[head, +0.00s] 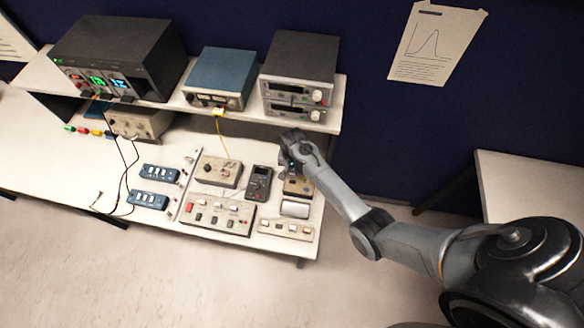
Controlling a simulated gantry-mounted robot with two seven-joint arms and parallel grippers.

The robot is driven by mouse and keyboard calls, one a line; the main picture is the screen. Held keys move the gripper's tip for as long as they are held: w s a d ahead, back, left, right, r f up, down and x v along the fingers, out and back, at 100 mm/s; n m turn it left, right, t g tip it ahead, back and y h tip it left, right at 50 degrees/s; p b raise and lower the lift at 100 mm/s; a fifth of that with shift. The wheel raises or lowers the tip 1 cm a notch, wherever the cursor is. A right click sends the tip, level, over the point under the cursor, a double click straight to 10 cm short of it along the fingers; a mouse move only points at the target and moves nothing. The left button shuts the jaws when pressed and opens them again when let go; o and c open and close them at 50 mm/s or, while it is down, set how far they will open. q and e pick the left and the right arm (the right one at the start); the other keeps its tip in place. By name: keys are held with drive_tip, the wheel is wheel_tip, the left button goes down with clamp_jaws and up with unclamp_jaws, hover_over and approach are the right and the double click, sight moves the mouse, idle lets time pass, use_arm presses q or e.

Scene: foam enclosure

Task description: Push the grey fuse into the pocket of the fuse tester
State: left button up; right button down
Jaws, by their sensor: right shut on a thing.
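My right gripper (291,168) reaches in from the right and points down at the right end of the bench. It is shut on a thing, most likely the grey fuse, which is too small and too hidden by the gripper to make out. Just below and in front of the gripper is a small box with a tan top (298,187); it looks like the fuse tester, but I cannot be sure. Its pocket cannot be made out, nor whether the fuse touches it. My left gripper is not in view.
A dark handheld meter (258,184) lies left of the gripper, beside a beige box with knobs (218,171). A button panel (217,213) and a small switch strip (287,228) lie in front. The instrument shelf (318,122) overhangs close behind the gripper.

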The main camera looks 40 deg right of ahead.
sight(292, 175)
drive_tip(key=shift+f+b, duration=0.95)
drive_tip(key=shift+f, duration=0.3)
drive_tip(key=shift+f+b, duration=1)
drive_tip(key=shift+f, duration=0.6)
drive_tip(key=shift+p, duration=0.4)
idle(0.5)
